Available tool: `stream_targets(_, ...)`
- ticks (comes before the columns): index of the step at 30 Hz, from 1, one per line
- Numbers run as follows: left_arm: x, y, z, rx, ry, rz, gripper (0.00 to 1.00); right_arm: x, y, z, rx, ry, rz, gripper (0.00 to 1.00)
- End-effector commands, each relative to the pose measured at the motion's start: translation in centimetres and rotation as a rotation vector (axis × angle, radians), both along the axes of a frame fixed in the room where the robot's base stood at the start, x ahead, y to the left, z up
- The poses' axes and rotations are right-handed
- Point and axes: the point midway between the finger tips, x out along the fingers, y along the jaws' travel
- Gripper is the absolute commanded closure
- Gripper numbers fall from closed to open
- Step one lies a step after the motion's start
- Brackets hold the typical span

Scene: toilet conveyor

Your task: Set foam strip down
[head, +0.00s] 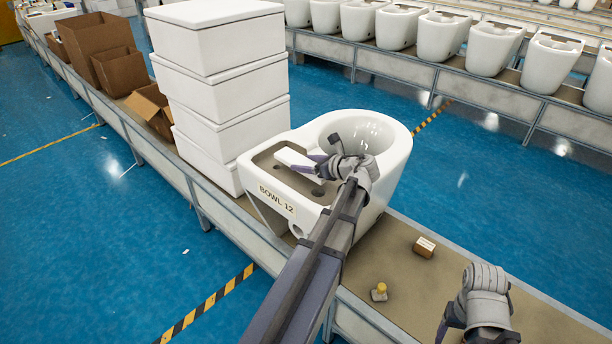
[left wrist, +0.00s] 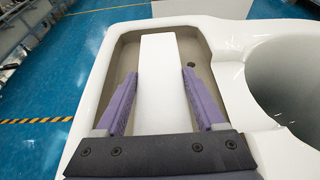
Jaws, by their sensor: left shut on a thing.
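The foam strip is a flat white bar (head: 293,158). It lies along the sunken tan recess at the back of a white toilet bowl (head: 392,165) labelled "BOWL 12". My left gripper (head: 314,166) is shut on the strip from the bowl's side. In the left wrist view, the strip (left wrist: 165,100) runs lengthwise between the two purple fingers (left wrist: 160,78), with tan recess floor showing on both sides. I cannot tell whether its underside touches the recess. My right gripper (head: 452,326) is low at the right, over the conveyor's edge; its jaw opening is hidden.
Stacked white lidded boxes (head: 228,92) stand just behind the bowl. Brown cartons (head: 118,70) sit farther along the conveyor. A small brown box (head: 424,247) and a yellow-topped piece (head: 379,291) lie on the near belt, which is otherwise mostly bare. More bowls (head: 445,34) line another conveyor.

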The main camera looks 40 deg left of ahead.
Motion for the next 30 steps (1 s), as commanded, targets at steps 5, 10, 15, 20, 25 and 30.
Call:
stream_targets(5,0.0,0.0,-2.4,0.0,0.0,0.0,0.81,0.0,0.0,-2.4,0.0,0.0,0.0,0.32)
stream_targets(10,0.0,0.0,-3.7,0.0,0.0,0.0,0.81,0.0,0.0,-3.7,0.0,0.0,0.001,0.32)
stream_targets(15,0.0,0.0,-3.4,0.0,0.0,0.0,0.81,0.0,0.0,-3.4,0.0,0.0,0.001,0.32)
stream_targets(20,0.0,0.0,-3.7,0.0,0.0,0.0,0.81,0.0,0.0,-3.7,0.0,0.0,0.0,0.32)
stream_targets(25,0.0,0.0,-3.7,0.0,0.0,0.0,0.16,0.0,0.0,-3.7,0.0,0.0,0.0,0.32)
stream_targets(30,0.0,0.0,-3.7,0.0,0.0,0.0,0.0,0.0,0.0,-3.7,0.0,0.0,0.0,0.32)
